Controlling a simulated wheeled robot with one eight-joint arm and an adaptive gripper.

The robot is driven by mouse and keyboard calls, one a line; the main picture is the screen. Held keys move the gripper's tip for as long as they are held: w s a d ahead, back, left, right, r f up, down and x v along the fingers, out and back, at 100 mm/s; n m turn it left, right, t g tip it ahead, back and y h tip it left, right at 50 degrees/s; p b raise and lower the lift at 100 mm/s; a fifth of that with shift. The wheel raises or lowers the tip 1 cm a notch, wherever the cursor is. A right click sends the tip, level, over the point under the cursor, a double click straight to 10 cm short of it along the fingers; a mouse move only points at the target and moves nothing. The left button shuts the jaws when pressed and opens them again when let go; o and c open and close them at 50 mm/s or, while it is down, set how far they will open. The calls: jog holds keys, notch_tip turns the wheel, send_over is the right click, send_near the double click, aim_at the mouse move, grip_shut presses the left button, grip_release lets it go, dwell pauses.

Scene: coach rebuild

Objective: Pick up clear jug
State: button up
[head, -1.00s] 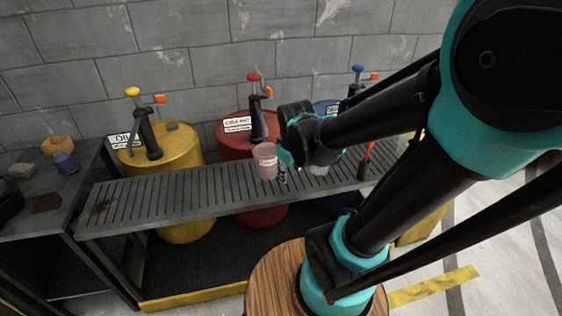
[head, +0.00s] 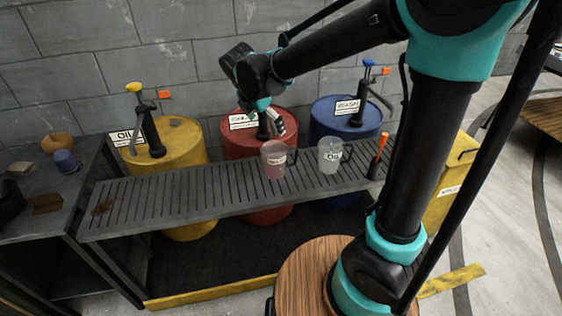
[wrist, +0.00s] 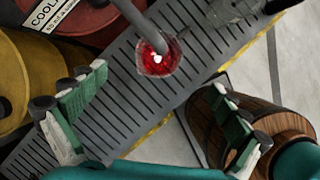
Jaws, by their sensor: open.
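A clear jug (head: 329,155) with a dark printed label and a dark handle stands upright on the slatted shelf in the head view. A second jug (head: 274,162), tinted pink, stands to its left; the wrist view shows red liquid in it (wrist: 158,58). Part of a clear vessel, likely the clear jug (wrist: 226,12), shows at the top edge of the wrist view. My gripper (head: 263,117) is open and empty, raised in front of the red drum, above and left of the clear jug. Its fingers are spread wide in the wrist view (wrist: 150,118).
Yellow (head: 178,143), red (head: 240,143) and blue (head: 345,122) drums with pumps stand behind the slatted shelf (head: 150,195). A grey pipe (wrist: 135,18) reaches over the pink jug. An orange-handled tool (head: 381,150) stands right of the clear jug. The shelf's left part is mostly clear.

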aim_at(276, 147)
jog(key=x, duration=1.3)
jog(key=shift+s+f, duration=0.1)
jog(key=shift+f, duration=0.35)
jog(key=shift+c, duration=0.6)
jog(key=c, duration=1.9)
jog(key=shift+o, duration=0.2)
jog(key=shift+r, duration=0.2)
